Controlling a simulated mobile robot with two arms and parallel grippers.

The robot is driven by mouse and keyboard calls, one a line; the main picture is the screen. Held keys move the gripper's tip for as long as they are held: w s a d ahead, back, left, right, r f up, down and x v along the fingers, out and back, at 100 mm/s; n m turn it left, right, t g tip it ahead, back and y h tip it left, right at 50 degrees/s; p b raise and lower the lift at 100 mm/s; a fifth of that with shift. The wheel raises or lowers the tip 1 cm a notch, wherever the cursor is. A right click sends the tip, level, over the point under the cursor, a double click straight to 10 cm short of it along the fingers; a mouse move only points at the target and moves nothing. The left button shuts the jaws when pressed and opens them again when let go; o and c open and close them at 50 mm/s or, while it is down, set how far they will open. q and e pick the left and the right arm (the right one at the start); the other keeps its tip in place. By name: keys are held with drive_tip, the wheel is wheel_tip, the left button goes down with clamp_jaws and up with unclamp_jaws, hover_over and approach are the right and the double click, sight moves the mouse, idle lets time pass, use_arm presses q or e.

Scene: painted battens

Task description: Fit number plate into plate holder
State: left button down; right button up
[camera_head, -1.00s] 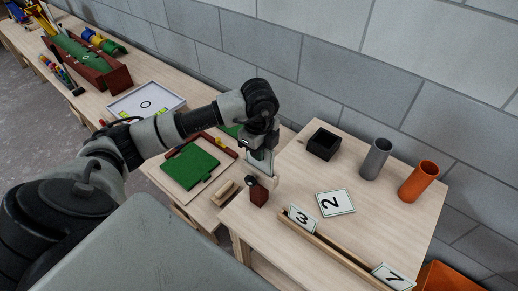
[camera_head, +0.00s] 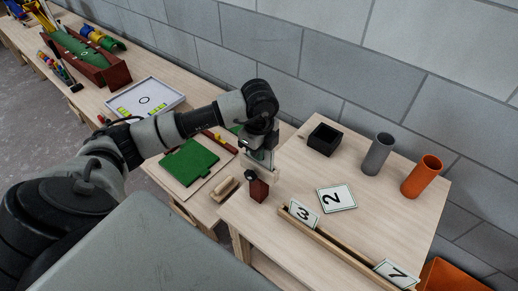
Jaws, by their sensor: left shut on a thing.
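My left gripper (camera_head: 262,151) is above the near left corner of the front table. The plate holder (camera_head: 335,247) is a long wooden rail along the table's front edge. A plate marked 3 (camera_head: 303,215) leans in its left end and a plate marked 7 (camera_head: 396,273) in its right end. A plate marked 2 (camera_head: 336,198) lies flat behind the rail. My right gripper is not in view.
A black open box (camera_head: 325,139), a grey tube (camera_head: 378,154) and an orange tube (camera_head: 422,177) stand at the back. A green board (camera_head: 188,163) lies on the left table. The table's middle is clear.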

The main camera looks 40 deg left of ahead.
use_arm(q)
drive_tip(key=shift+f+b, duration=0.4)
drive_tip(key=shift+f, duration=0.15)
drive_tip(key=c, duration=1.2)
unclamp_jaws()
drive_tip(key=shift+o, duration=0.2)
drive_tip(key=shift+r, duration=0.15)
wheel_tip(320, 180, up, 11)
drive_tip(key=shift+f+b, duration=0.15)
drive_tip(key=shift+b, duration=0.75)
drive_tip(key=shift+f, duration=0.1)
